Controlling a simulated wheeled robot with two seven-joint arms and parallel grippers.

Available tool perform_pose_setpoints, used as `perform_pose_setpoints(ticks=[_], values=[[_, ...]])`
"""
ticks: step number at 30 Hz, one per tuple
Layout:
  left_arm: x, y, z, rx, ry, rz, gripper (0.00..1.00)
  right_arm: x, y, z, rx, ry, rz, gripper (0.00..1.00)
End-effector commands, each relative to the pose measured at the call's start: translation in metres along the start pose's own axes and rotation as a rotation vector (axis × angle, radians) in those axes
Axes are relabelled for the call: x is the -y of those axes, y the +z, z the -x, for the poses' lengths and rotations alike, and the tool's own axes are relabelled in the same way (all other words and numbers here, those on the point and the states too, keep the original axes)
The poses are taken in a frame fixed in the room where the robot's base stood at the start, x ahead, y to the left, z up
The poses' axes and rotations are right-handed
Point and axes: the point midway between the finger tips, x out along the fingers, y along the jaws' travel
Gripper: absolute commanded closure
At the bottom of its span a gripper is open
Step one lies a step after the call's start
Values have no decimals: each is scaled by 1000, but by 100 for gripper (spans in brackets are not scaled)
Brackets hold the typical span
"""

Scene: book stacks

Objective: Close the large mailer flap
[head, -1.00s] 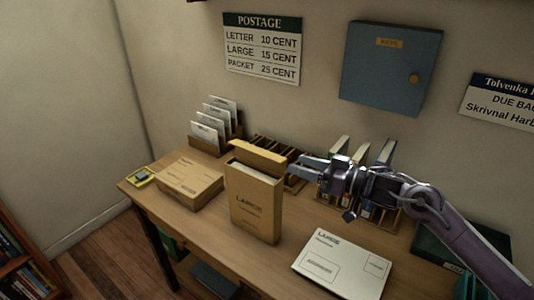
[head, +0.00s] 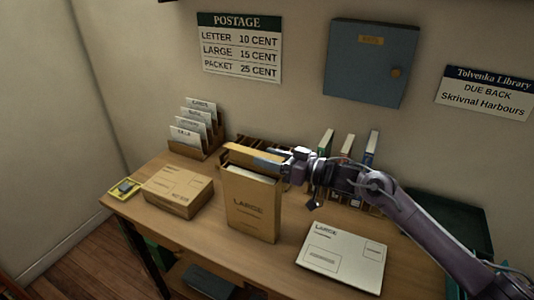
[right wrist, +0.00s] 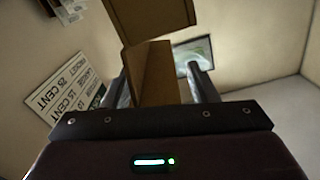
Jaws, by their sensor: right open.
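The large mailer (head: 252,208) is a tan upright packet marked LARGE, standing near the middle of the desk. Its flap (head: 238,155) stands raised along the back of the top edge, and a pale strip shows in the open mouth. My right gripper (head: 265,158) reaches in from the right, with its fingertips at the flap, partly hidden behind it. In the right wrist view the right gripper (right wrist: 163,85) is open, with a brown panel, apparently the flap (right wrist: 150,72), between its fingers. Contact cannot be told. My left gripper is not in view.
A flat parcel (head: 178,192) lies left of the mailer, with a yellow-edged item (head: 125,188) beyond it. A white LARGE envelope (head: 342,258) lies at right. A letter rack (head: 190,150) and upright books (head: 325,143) stand behind. The front of the desk is mostly clear.

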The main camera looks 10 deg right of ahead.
Motion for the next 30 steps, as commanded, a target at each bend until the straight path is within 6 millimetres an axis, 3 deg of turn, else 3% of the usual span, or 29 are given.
perform_pose_setpoints(ticks=[12,21,30], values=[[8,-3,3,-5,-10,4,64,0,0,-10,0,0,2,49],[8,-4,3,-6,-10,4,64,0,0,-10,0,0,1,88],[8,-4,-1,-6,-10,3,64,2,2,-10,0,-1,44,89]])
